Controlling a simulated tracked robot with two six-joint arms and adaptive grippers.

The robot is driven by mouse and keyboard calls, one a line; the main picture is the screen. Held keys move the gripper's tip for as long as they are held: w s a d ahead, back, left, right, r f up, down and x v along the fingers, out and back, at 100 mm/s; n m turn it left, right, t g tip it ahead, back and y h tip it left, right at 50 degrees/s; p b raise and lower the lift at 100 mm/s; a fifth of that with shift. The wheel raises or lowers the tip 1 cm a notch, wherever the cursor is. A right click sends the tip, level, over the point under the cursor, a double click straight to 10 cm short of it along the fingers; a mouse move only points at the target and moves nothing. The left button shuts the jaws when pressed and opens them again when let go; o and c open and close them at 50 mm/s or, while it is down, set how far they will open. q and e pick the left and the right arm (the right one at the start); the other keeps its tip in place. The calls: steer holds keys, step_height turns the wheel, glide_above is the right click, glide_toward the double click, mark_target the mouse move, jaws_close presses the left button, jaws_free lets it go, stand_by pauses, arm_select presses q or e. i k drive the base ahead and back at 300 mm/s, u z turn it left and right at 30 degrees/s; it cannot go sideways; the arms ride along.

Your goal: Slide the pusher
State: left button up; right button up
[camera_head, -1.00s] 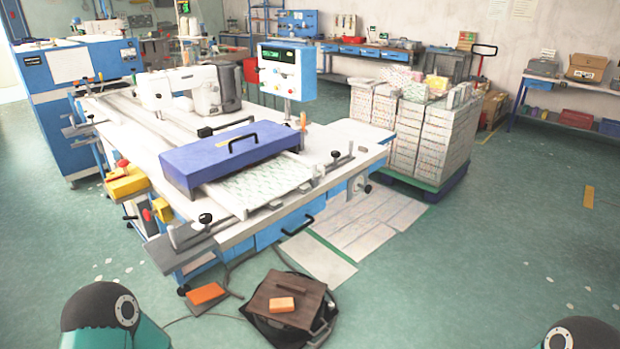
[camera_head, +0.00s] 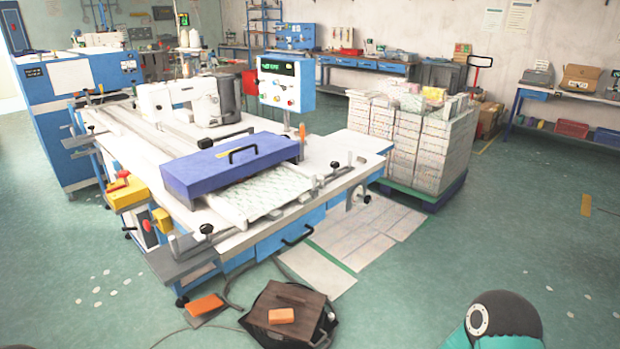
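The sewing table (camera_head: 335,150) stands ahead of me, left of the picture's middle. A blue-purple block with a black handle (camera_head: 232,166), which may be the pusher, lies across its top. A green-patterned white sheet (camera_head: 270,192) lies flat in front of the block. Black knobs stand on the rails at the table's near left (camera_head: 206,229) and right (camera_head: 335,165) corners. A white sewing head (camera_head: 178,98) is behind the block. Neither gripper shows; only a rounded part of my own arm is at the bottom right.
A pallet stacked with patterned bundles (camera_head: 425,145) stands right of the table. White sheets (camera_head: 350,230) lie on the floor before it. A foot pedal with a brown plate (camera_head: 285,305) and an orange pedal (camera_head: 206,304) lie in front. The floor at right is clear.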

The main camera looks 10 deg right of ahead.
mark_target(314, 191)
steer(key=u, duration=0.1)
steer(key=i, duration=1.05)
steer(key=z, duration=0.1)
